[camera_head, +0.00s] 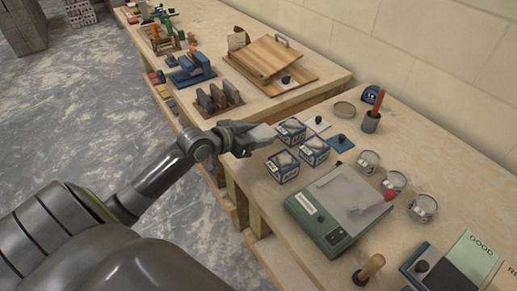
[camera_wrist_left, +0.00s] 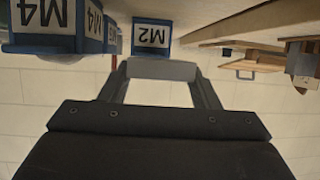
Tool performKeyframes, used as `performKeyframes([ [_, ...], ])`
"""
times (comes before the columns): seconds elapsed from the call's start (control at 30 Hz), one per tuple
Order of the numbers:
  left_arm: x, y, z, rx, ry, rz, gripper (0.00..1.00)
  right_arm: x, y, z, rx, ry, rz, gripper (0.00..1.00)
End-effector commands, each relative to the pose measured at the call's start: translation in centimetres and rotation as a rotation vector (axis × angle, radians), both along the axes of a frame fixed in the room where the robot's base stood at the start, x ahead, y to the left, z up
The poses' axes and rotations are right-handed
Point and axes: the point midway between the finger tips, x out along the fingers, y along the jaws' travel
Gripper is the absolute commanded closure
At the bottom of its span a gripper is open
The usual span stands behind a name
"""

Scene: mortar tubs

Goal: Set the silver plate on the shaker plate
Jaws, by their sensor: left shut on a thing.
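My left gripper (camera_head: 243,138) reaches in from the left, above the bench edge beside the blue tubs. It is shut on a small grey piece, which looks like the silver plate (camera_head: 263,132). In the left wrist view the silver plate (camera_wrist_left: 160,69) shows as a pale grey bar between the fingertips. The shaker (camera_head: 330,238) is a green box on the near bench, right of and nearer than the gripper. Its flat grey shaker plate (camera_head: 338,188) is on top, apart from the held piece. My right gripper is not in view.
Several blue-labelled tubs (camera_head: 283,167) stand between gripper and shaker; one marked M2 (camera_wrist_left: 151,37) shows close in the wrist view. A red-ended tool (camera_head: 386,197) lies at the shaker plate's right edge. Round tins (camera_head: 368,161) stand behind. A wooden handle (camera_head: 370,266) stands nearer.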

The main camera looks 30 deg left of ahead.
Motion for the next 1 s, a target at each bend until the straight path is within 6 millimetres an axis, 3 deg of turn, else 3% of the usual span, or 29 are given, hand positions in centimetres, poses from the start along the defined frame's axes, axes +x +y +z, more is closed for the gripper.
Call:
performKeyframes([
  [0.4,0.0,-0.1,-5.1,-0.002,-0.001,0.001,0.71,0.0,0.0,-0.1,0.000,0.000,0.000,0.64],
  [0.83,0.0,-0.1,-5.8,0.001,-0.002,-0.001,0.71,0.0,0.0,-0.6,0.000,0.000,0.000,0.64],
  [0.87,0.0,0.0,-5.9,0.001,-0.001,0.000,0.43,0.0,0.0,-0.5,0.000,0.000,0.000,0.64],
  [1.0,0.0,0.0,-5.7,0.001,-0.001,0.000,0.24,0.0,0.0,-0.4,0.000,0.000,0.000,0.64],
])
